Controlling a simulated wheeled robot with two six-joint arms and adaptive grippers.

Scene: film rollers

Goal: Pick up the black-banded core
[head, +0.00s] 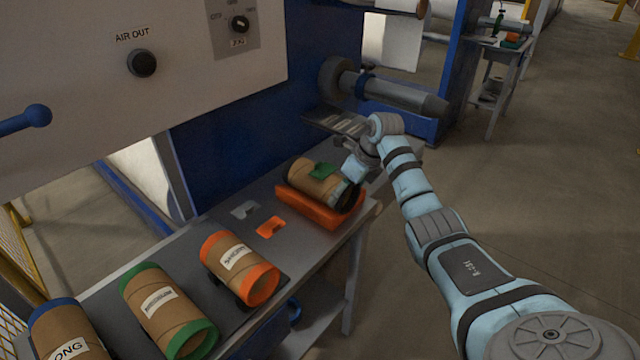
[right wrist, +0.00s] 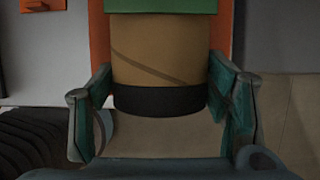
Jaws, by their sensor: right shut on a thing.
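The black-banded core (head: 308,180) is a brown cardboard tube with dark ends and a green label, lying in or just over an orange tray (head: 325,213) on the bench. In the right wrist view its brown side and black band (right wrist: 160,100) sit between the two teal fingers. My right gripper (head: 347,189) is shut on the core near its right end, and it also shows in the right wrist view (right wrist: 162,112). I cannot tell whether the core is clear of the tray. My left gripper is not in view.
An orange-banded core (head: 238,268), a green-banded core (head: 165,310) and a blue-banded core (head: 68,335) lie along the bench to the left. A small orange piece (head: 271,227) lies by the tray. A machine shaft (head: 395,93) juts out behind. The floor at right is open.

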